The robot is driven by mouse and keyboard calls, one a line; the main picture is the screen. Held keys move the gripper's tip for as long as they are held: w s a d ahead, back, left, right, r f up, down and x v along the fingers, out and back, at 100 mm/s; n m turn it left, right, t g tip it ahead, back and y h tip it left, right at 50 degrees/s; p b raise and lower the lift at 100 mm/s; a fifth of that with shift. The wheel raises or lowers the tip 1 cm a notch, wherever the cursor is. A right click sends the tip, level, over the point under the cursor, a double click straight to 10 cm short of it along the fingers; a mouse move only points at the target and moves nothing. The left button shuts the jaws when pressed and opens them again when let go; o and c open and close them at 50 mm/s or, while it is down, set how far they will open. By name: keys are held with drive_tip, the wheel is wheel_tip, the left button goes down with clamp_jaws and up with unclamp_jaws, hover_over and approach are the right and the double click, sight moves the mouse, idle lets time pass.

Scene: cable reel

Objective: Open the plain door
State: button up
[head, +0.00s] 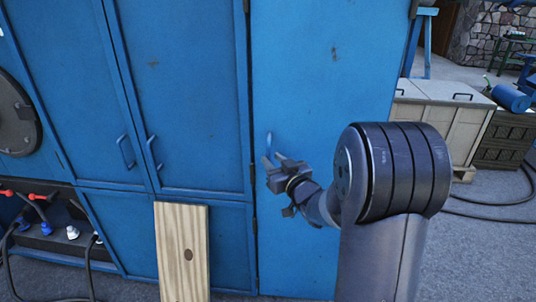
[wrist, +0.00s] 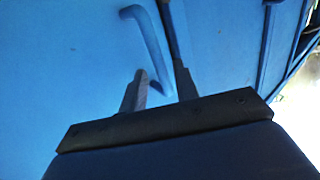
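The plain door (head: 325,90) is the tall flat blue panel in the middle of the head view, and it looks closed. Its blue bar handle (head: 269,141) is near its left edge, just beyond my fingertips, partly hidden by my gripper (head: 277,160). In the wrist view the handle (wrist: 148,42) runs down toward the gap of my gripper (wrist: 161,85). The two fingers are apart, with the handle's lower end between them in the picture. I cannot tell whether they touch it.
Panelled blue doors (head: 180,70) with handles are on the left. A wooden board (head: 183,262) leans against the cabinet. Cables and plugs (head: 45,225) are at lower left. A pale chest (head: 435,115) stands at right, with a cable on the grey floor (head: 490,245).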

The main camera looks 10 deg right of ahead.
sight(269, 155)
drive_tip(key=shift+x, duration=1.7)
drive_tip(key=shift+c, duration=0.6)
clamp_jaws()
